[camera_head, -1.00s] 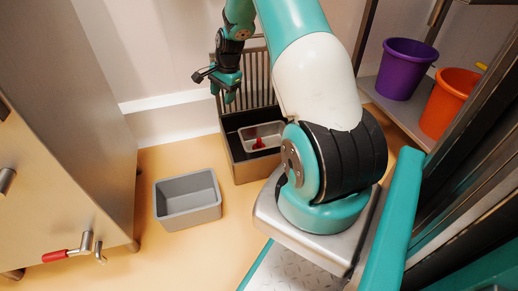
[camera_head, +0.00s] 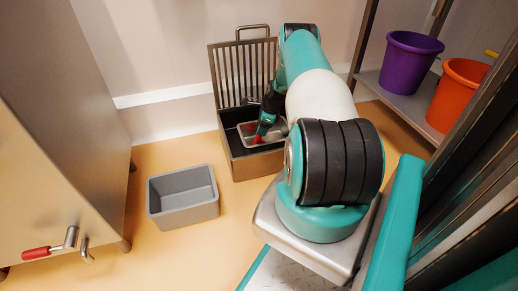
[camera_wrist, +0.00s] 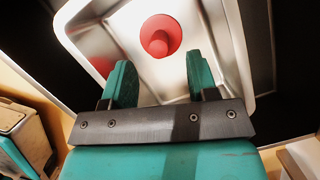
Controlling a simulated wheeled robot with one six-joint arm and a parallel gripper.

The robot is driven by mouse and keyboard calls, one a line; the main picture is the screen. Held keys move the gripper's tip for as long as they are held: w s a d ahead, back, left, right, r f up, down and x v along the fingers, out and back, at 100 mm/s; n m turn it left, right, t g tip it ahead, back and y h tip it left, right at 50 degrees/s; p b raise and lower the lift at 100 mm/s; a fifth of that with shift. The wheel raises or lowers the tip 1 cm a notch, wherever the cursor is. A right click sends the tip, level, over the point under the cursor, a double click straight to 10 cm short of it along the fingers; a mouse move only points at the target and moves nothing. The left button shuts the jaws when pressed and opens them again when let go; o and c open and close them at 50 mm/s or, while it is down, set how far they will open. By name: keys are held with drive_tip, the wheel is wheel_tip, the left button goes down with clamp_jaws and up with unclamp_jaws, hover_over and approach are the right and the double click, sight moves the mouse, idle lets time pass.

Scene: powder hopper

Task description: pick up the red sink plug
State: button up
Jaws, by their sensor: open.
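The red sink plug (camera_wrist: 160,37) sits in a small steel basin (camera_wrist: 107,42), round with a raised knob in the middle. In the head view only a bit of the red plug (camera_head: 256,139) shows beside my gripper (camera_head: 266,128). In the wrist view my gripper (camera_wrist: 163,85) is open, its two teal fingers apart with nothing between them. The plug lies just beyond the fingertips, roughly centred between them. My gripper is over the basin; I cannot tell the exact height.
A grey bin (camera_head: 183,217) stands on the floor to the left. Purple (camera_head: 408,65) and orange (camera_head: 455,100) buckets are on a shelf at right.

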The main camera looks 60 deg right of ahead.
sight(258, 138)
drive_tip(key=b+x, duration=0.5)
drive_tip(key=x, duration=0.1)
drive_tip(key=shift+a+f, duration=0.1)
drive_tip(key=shift+f, duration=0.25)
drive_tip(key=shift+r, duration=0.1)
drive_tip(key=shift+c, duration=0.4)
clamp_jaws()
